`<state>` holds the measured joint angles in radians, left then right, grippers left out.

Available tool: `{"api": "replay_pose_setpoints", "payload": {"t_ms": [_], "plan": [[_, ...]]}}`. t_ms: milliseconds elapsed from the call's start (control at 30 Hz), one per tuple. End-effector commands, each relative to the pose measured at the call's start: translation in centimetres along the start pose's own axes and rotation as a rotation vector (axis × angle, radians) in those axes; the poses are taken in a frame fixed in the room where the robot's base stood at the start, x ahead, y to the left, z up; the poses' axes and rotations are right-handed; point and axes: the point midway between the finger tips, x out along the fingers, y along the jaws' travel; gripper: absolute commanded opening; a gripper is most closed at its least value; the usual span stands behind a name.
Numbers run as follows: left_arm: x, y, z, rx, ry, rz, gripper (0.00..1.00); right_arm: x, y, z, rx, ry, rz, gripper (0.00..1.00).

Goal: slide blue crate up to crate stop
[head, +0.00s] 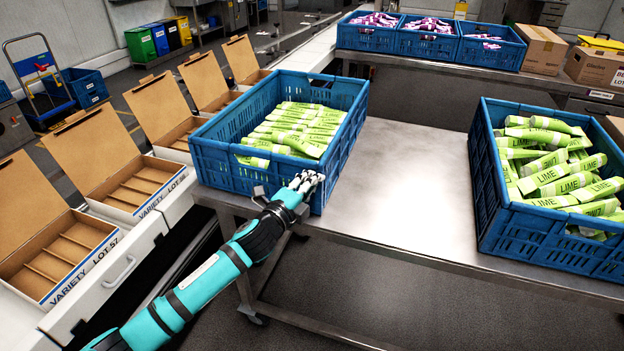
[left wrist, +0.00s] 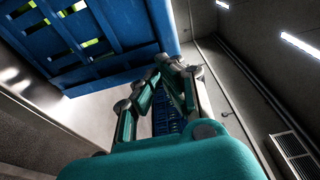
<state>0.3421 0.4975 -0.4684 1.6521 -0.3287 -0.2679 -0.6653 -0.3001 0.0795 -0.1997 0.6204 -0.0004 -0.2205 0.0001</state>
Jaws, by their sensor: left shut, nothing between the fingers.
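A blue crate (head: 272,90) holding lime-green packets stands on the steel table (head: 412,215), at its left end beside the row of cartons. My left gripper (head: 308,181) is shut and empty at the crate's near right corner, against or very close to its wall; I cannot tell if they touch. In the left wrist view the crate (left wrist: 120,65) fills the upper left, beside my left gripper's fingers (left wrist: 172,68). I cannot make out a crate stop for certain. My right gripper is not in view.
A second blue crate (head: 482,205) of lime packets stands at the table's right. Open cartons (head: 100,225) line the left side. Several blue crates (head: 367,42) with purple packets stand at the back. The middle of the table is bare.

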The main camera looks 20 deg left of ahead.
Motion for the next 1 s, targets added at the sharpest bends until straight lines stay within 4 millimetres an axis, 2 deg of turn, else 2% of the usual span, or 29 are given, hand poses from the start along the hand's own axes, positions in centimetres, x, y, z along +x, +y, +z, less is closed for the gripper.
{"api": "replay_pose_setpoints", "payload": {"t_ms": [300,567,867,1000], "plan": [[0.1,0.0,0.1,0.0,0.0,0.0,0.0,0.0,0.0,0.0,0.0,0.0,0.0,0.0],[1.5,0.0,1.6,0.001,-0.003,0.001,0.0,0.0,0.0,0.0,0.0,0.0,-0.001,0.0],[1.3,0.1,1.6,0.0,-0.004,0.002,0.0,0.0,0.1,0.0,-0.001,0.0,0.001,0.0],[-0.2,0.1,1.6,0.0,-0.002,0.002,0.0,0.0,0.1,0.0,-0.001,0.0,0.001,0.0]]}}
